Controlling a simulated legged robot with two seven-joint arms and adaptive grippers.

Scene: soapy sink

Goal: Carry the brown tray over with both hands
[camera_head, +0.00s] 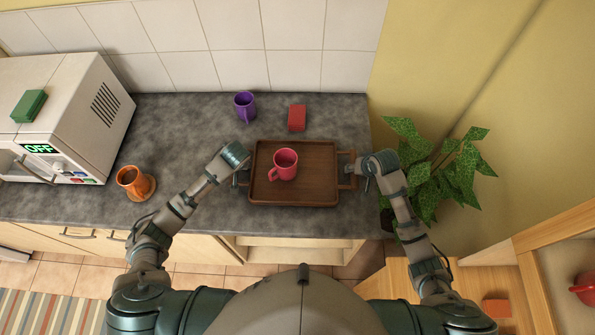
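The brown tray (318,193) lies on the grey countertop near its front edge. A red mug (284,164) stands on it, left of the middle. My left gripper (240,180) is at the tray's left end, by the handle there. My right gripper (361,176) is at the right end, by the right handle (346,170). The fingers are small and partly hidden by my own wrists, so I cannot tell whether either is closed on a handle.
A purple mug (245,106) and a red block (297,117) are behind the tray. An orange mug on a coaster (134,183) and a microwave (70,110) with a green block (28,105) stand left. A leafy plant (440,165) is close on the right.

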